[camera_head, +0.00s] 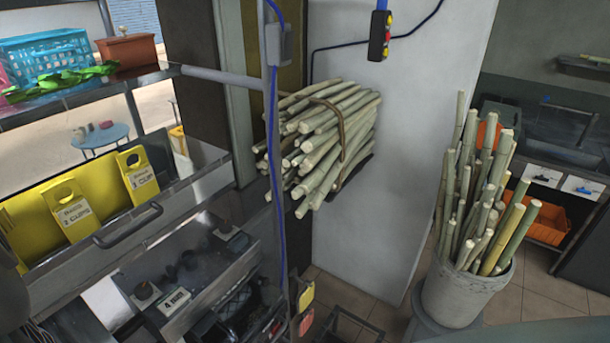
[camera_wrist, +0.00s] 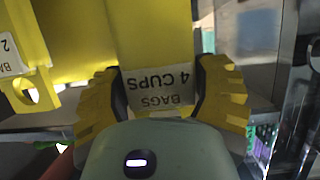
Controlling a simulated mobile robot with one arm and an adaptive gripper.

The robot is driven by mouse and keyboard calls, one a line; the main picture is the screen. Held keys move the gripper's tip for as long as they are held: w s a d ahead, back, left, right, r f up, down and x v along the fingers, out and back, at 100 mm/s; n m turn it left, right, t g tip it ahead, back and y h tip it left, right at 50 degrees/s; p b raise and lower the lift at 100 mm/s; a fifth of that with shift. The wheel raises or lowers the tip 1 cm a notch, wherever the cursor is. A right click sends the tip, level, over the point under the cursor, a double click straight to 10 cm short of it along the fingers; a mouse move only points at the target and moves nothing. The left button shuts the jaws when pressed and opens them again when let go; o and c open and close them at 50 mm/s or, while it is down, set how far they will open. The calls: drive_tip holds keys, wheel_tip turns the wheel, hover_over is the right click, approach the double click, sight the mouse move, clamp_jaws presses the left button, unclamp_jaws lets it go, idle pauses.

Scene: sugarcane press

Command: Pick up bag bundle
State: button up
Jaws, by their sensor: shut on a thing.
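My gripper (camera_wrist: 160,100) shows in the wrist view, its two yellow fingers shut on a yellow bag bundle (camera_wrist: 158,40). The bundle's label reads "BAGS 4 CUPS", upside down in this view. Another yellow bag bundle (camera_wrist: 30,85), with a round hole and a partly cut-off label, hangs at the left of the wrist view. In the head view, a "2 CUPS" bundle (camera_head: 72,208) and a "1 CUP" bundle (camera_head: 138,176) hang on the front of a metal stand. My gripper and the held bundle cannot be made out in the head view.
The metal stand (camera_head: 185,190) has a handle (camera_head: 128,228) below the bundles. A shelf above holds a blue crate (camera_head: 45,60) and green leaves. A cane bundle (camera_head: 320,140) sits by a white wall, and a bucket (camera_head: 465,295) of canes stands at right.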

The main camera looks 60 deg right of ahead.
wheel_tip(320, 180, up, 12)
drive_tip(key=p, duration=0.7)
drive_tip(key=shift+r+p, duration=0.75)
drive_tip(key=shift+p, duration=0.15)
drive_tip(key=shift+r, duration=0.1)
